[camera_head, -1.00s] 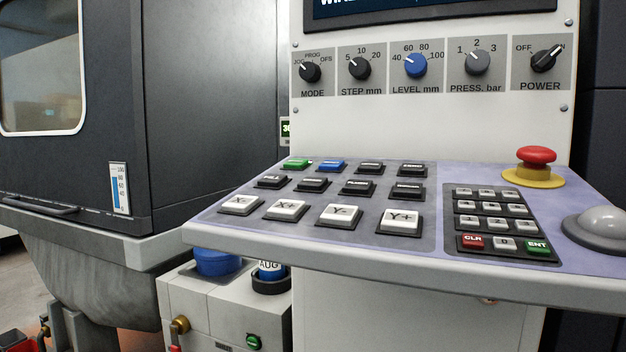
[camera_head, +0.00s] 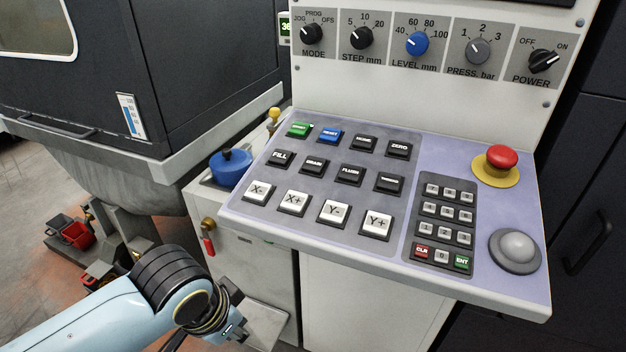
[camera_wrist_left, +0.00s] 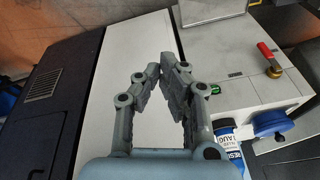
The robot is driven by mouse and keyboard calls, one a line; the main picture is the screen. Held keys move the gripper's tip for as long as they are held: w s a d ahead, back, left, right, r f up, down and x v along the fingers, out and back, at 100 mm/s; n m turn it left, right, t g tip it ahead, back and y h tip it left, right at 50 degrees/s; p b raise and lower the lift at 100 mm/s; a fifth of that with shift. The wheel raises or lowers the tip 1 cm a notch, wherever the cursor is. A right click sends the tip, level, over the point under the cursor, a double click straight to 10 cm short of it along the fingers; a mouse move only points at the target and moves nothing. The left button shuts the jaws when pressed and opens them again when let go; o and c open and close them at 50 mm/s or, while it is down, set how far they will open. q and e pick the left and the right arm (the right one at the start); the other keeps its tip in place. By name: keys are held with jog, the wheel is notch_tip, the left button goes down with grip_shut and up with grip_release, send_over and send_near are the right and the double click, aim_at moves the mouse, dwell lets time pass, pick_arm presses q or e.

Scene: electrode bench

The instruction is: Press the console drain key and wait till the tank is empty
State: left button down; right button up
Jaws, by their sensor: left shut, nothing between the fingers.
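The drain key (camera_head: 314,164) is a dark key in the middle row of the console (camera_head: 365,252), right of the FILL key (camera_head: 281,158). The tank (camera_head: 170,65) is a dark cabinet with a window at upper left. Its level gauge (camera_head: 131,117) shows a blue column, with liquid still indicated. My left gripper (camera_head: 238,322) is low at the bottom, left of and below the console, apart from the keys. In the left wrist view its fingers (camera_wrist_left: 161,64) are shut and empty. My right gripper is not in view.
A red emergency button (camera_head: 502,158) on a yellow base and a grey dome (camera_head: 515,250) are at the console's right. The console's front edge overhangs a white cabinet. A blue-lidded container (camera_head: 230,167) and a red-handled valve (camera_head: 208,245) are left of it.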

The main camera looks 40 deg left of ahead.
pick_arm(q)
notch_tip(320, 180, up, 22)
jog(key=w+d+t+p, duration=0.1)
jog(key=w+t+p, duration=0.1)
jog(key=p, duration=0.4)
jog(key=w+r+t+h, duration=0.1)
jog(key=w+r, duration=0.1)
jog(key=w, duration=0.1)
jog(key=w+r+t+h, duration=0.1)
jog(key=w+r, duration=0.2)
jog(key=w, duration=0.1)
jog(key=w+r+t+h, duration=0.1)
jog(key=w+r, duration=0.1)
jog(key=w, duration=0.1)
jog(key=shift+w+d+r+n+h, duration=0.2)
jog(key=shift+d+r+n+h, duration=0.1)
jog(key=shift+r, duration=0.05)
jog(key=w+r+n+t+h, duration=0.1)
jog(key=w+r+h, duration=0.1)
jog(key=w+r, duration=0.2)
notch_tip(320, 180, up, 2)
jog(key=shift+d+r+t+p, duration=0.1)
jog(key=shift+d+t+p, duration=0.2)
